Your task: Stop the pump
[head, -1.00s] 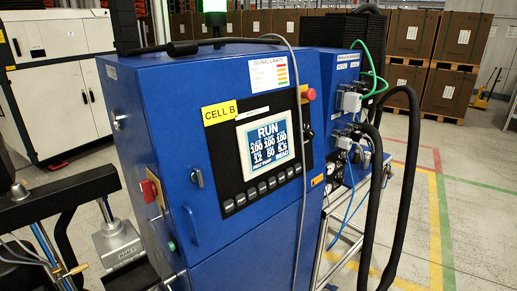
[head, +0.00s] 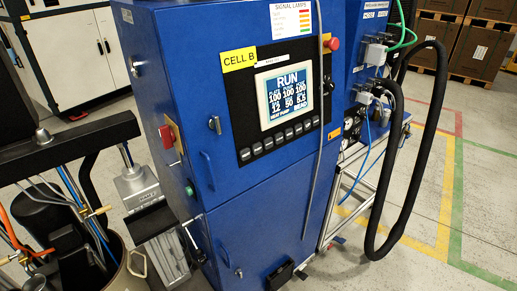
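The blue control cabinet (head: 262,215) marked CELL B fills the middle. Its screen (head: 285,96) reads RUN above rows of numbers. A row of several push-buttons (head: 278,140) lies below the screen. A red mushroom button (head: 332,44) sits right of the panel's top. A red switch (head: 167,136) on a yellow plate and a green button (head: 189,190) are on the cabinet's left side. Drum pump equipment with an open drum (head: 136,263), hoses and brass fittings stands at lower left. Neither of my grippers is in view.
A thick black hose (head: 437,150) loops down right of the cabinet beside a metal frame (head: 345,205). A grey cable (head: 318,130) hangs down the front. White cabinets (head: 65,50) stand behind left, brown boxes (head: 475,45) behind right. Floor (head: 480,180) at right is open.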

